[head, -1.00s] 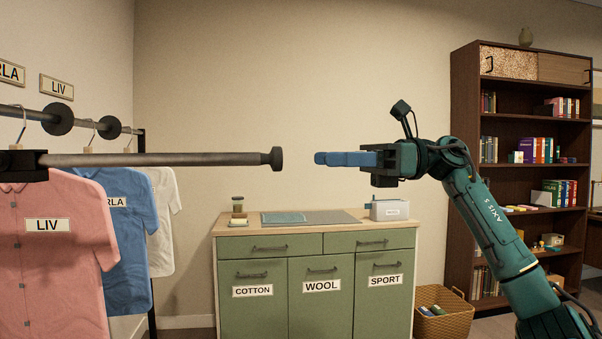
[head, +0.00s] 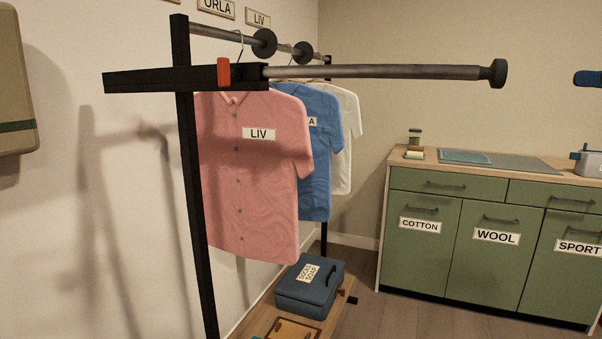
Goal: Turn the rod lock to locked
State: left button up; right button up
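The rod lock shows as a small orange-red lever (head: 223,72) standing upright on a black bracket (head: 150,78) at the left of the head view. A grey rod (head: 375,72) runs right from this bracket and ends in a black round cap (head: 498,73). Only the blue fingertip end of my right gripper (head: 588,78) shows, at the right edge. It is apart from the rod cap and far right of the lever. Whether it is open or shut cannot be seen. My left gripper is out of view.
A black upright post (head: 190,190) carries the bracket. Pink (head: 250,190), blue (head: 316,175) and white (head: 345,140) shirts hang behind the rod. A dark blue case (head: 308,290) sits on a low wooden shelf. A green cabinet (head: 430,255) stands at right. Space around the rod cap looks clear.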

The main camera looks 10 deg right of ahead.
aim_at(224, 73)
jog(key=k+l, duration=0.15)
jog(key=l, duration=0.15)
jog(key=k+l, duration=0.15)
jog(key=l, duration=0.15)
jog(key=k+l, duration=0.1)
jog(key=l, duration=0.25)
jog(key=k+l, duration=0.15)
jog(key=l, duration=0.15)
